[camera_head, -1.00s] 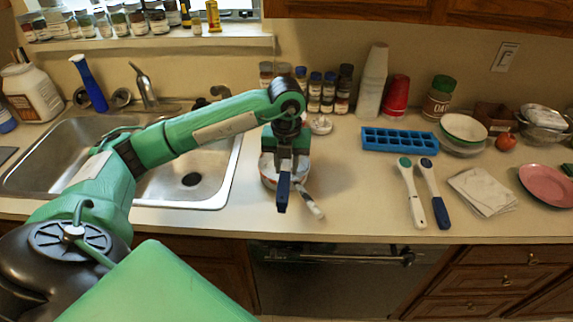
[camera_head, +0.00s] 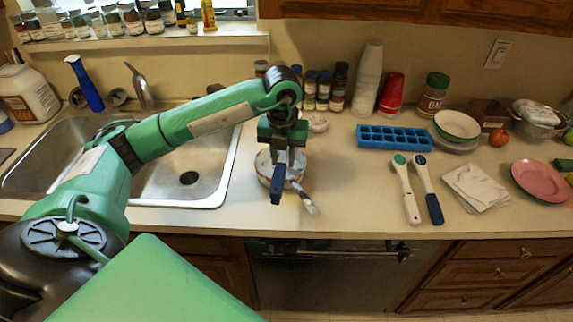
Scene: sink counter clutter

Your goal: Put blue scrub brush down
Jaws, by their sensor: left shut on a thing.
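My left gripper (camera_head: 282,158) is above the counter right of the sink, pointing down and shut on a dark blue thing, which I take to be the blue scrub brush (camera_head: 277,189). Its dark blue end sticks out toward me below the fingers, in front of a bowl. The rest of it is hidden by the gripper, and I cannot tell whether it touches the bowl or counter. My right gripper is not in view.
A bowl (camera_head: 263,168) with a pale-handled utensil (camera_head: 308,203) stands behind the gripper. Two long-handled brushes, one green and white (camera_head: 406,190) and one blue-ended (camera_head: 428,190), lie farther right. A blue ice tray (camera_head: 394,138) is behind them. Counter between is clear.

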